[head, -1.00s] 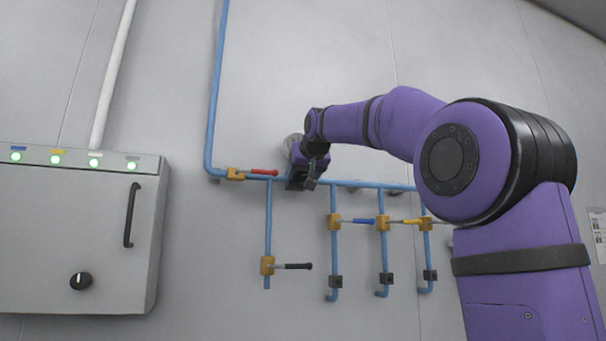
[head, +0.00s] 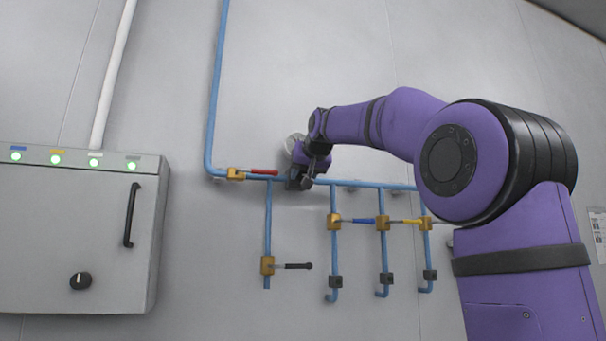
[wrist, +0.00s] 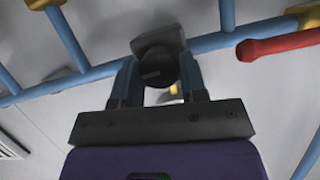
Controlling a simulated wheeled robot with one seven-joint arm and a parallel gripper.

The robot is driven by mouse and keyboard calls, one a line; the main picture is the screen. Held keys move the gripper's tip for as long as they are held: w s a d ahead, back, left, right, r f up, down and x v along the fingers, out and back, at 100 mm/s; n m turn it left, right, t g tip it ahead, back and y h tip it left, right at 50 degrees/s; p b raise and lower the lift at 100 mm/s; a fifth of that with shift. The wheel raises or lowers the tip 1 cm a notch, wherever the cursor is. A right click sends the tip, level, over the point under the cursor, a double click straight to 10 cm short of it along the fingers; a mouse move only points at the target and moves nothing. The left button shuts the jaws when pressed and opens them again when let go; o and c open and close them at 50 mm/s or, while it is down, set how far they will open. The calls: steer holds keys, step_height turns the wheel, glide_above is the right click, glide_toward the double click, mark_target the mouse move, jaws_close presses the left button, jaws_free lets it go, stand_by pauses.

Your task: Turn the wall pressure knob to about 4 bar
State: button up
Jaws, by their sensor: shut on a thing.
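The pressure knob (wrist: 160,68) is a dark round knob with a pale line on its face, in the wrist view. It sits in front of a grey block (wrist: 157,38) on the blue pipe. My gripper (wrist: 158,78) is shut on the knob, one finger on each side. In the head view my gripper (head: 301,178) is at the wall on the horizontal pipe, and my wrist hides the knob. A pale round thing (head: 291,143), perhaps the gauge, shows partly behind my wrist; no reading is visible.
A red-handled valve (head: 262,171) is close left of my gripper. Below are a black-handled valve (head: 292,266), a blue-handled valve (head: 364,221) and a yellow-handled valve (head: 411,221). A grey cabinet (head: 60,220) with green lights hangs at left.

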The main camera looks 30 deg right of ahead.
steer(key=shift+d+f+m+t+y, duration=0.1)
steer(key=shift+m+t+y, duration=0.65)
steer(key=shift+m, duration=0.95)
steer(key=shift+d+f+m+t+y, duration=0.1)
steer(key=shift+m+t+y, duration=0.35)
steer(key=shift+m+y, duration=0.85)
steer(key=shift+d+f+m+t+y, duration=0.1)
steer(key=shift+m+t+y, duration=0.45)
steer(key=shift+m, duration=1.55)
steer(key=o, duration=0.9)
steer(key=shift+s, duration=0.1)
steer(key=s, duration=0.7)
steer(key=s+d+r, duration=0.1)
steer(key=s, duration=0.2)
steer(key=shift+s, duration=0.35)
